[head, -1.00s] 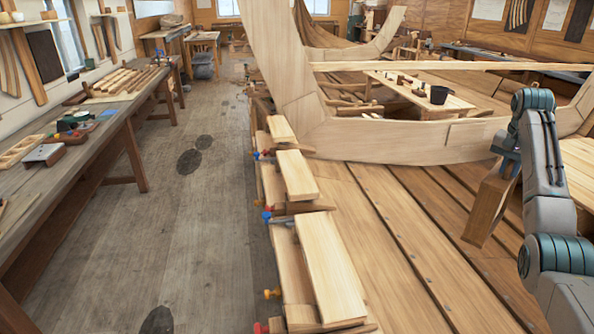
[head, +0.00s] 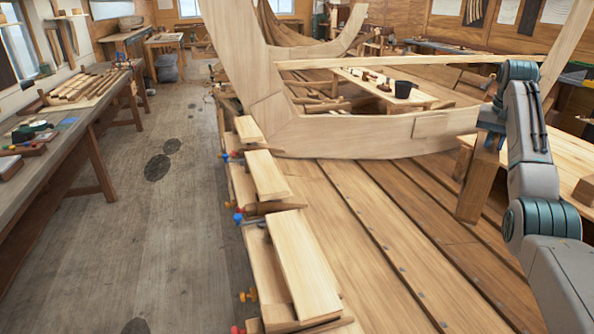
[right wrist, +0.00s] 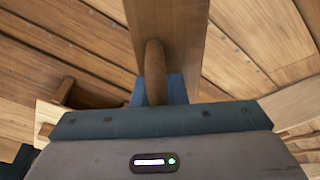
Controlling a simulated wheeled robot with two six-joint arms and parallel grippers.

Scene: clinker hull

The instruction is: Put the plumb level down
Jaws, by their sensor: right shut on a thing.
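The plumb level (head: 476,188) is a brown wooden board hanging nearly upright below my right gripper (head: 490,124) in the head view. My right gripper is shut on it at its upper end. In the right wrist view the level (right wrist: 172,32) runs up the middle of the picture, with a rounded wooden bar (right wrist: 155,72) on its near side between the blue fingers. I cannot tell from these views whether its lower end touches the planking. My left gripper is in neither view.
A pale wooden bench (head: 548,158) stands at the right, behind my right arm, with a small brown block (head: 584,191) on it. Hull planking (head: 385,225) fills the middle. A pale frame (head: 370,135) crosses behind. Clamped pale boards (head: 300,262) line the hull's left edge.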

